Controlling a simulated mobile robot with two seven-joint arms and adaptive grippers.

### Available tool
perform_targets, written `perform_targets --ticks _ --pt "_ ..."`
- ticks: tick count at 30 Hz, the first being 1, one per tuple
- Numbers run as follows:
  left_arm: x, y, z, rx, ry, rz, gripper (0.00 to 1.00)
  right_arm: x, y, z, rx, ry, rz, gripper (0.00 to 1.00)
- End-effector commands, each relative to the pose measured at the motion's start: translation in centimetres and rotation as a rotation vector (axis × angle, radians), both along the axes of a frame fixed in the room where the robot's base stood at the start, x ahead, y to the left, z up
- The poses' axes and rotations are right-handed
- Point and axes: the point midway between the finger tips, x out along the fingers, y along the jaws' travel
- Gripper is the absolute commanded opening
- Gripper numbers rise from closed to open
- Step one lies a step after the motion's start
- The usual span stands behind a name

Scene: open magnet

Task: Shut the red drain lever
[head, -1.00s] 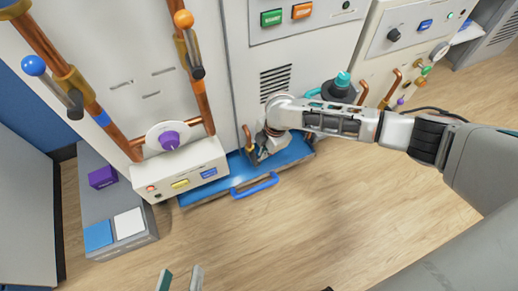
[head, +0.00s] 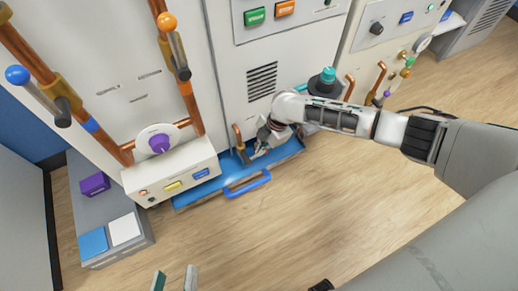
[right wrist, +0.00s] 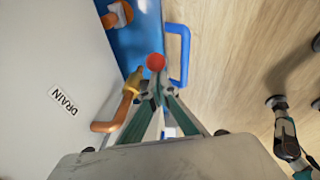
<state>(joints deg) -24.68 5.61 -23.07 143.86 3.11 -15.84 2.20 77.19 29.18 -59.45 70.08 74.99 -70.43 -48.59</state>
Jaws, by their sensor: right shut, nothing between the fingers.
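The red ball knob of the drain lever (right wrist: 156,61) shows in the right wrist view, just beyond my right fingertips. Its lever is mostly hidden behind the fingers. The copper drain pipe (right wrist: 111,125) with a brass fitting stands left of the fingers, beside a DRAIN label (right wrist: 63,101). My right gripper (right wrist: 156,93) is shut and empty, close to the knob; I cannot tell if it touches. In the head view my right gripper (head: 251,155) is low at the cabinet, right of the drain pipe (head: 238,138). My left gripper (head: 175,281) is open at the bottom edge, far from the lever.
A blue tray (head: 205,192) with a blue handle (head: 247,185) lies on the floor under the cabinet. A white control box (head: 173,183) and a grey plinth with coloured blocks (head: 124,229) stand to the left. The wooden floor in front is clear.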

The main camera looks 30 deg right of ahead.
Motion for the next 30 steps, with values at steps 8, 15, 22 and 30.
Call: perform_targets --ticks 8,15,22,30 --pt "-0.2 0.0 -0.2 0.008 0.003 -0.008 0.4 0.0 -0.4 -0.1 -0.007 0.0 -0.002 0.0" --pt "0.0 -0.1 0.3 0.003 -0.008 -0.006 0.4 0.1 0.0 0.2 -0.008 -0.002 -0.002 0.0" --pt "0.4 -0.1 1.1 0.001 -0.024 -0.005 0.4 0.1 1.0 0.6 -0.006 -0.003 0.0 0.0" --pt "0.3 -0.1 1.0 0.0 -0.018 -0.004 0.4 -0.1 1.0 1.2 -0.005 -0.001 -0.001 0.0"
